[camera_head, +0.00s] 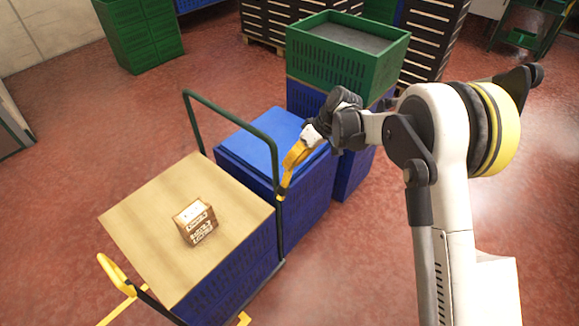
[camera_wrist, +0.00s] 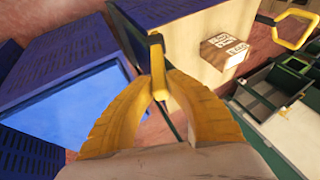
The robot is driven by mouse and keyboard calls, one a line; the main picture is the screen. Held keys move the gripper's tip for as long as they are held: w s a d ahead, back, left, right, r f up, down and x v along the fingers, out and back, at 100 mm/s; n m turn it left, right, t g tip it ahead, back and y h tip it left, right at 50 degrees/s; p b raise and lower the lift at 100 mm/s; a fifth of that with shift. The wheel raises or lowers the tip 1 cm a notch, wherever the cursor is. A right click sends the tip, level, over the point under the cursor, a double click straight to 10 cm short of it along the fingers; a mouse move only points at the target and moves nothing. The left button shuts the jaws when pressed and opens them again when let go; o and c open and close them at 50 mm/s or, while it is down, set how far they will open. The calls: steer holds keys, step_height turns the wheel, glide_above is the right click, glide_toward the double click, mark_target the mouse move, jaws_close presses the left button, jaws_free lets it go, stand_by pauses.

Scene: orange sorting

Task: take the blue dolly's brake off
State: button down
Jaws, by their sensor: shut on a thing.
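The dolly carries a blue crate stack (camera_head: 235,275) topped by a tan board (camera_head: 150,215), and has a dark green hoop frame (camera_head: 235,119). A small yellow lever (camera_wrist: 158,80), seemingly the brake lever, sits by a dark green post of that frame in the wrist view. My gripper (camera_head: 287,182) reaches down to the frame's right upright in the head view. Its yellow fingers (camera_wrist: 160,90) are shut on the lever, with the tips on either side of it. The fingers hide part of the lever. The dolly's wheels are not clearly visible.
A small printed box (camera_head: 195,222) sits on the board. A yellow loop handle (camera_head: 114,272) is at the near left. A blue-lidded crate stack (camera_head: 262,140) stands close behind the frame, with a green crate (camera_head: 345,60) farther back. Red floor is open at left.

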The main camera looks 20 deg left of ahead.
steer(key=shift+w+d+f+g+y, duration=0.3)
steer(key=shift+w+f+g, duration=0.1)
steer(key=shift+w+g, duration=0.2)
steer(key=c, duration=1.3)
jaws_free()
steer(key=shift+c, duration=0.2)
steer(key=v, duration=1.2)
steer(key=shift+w, duration=0.1)
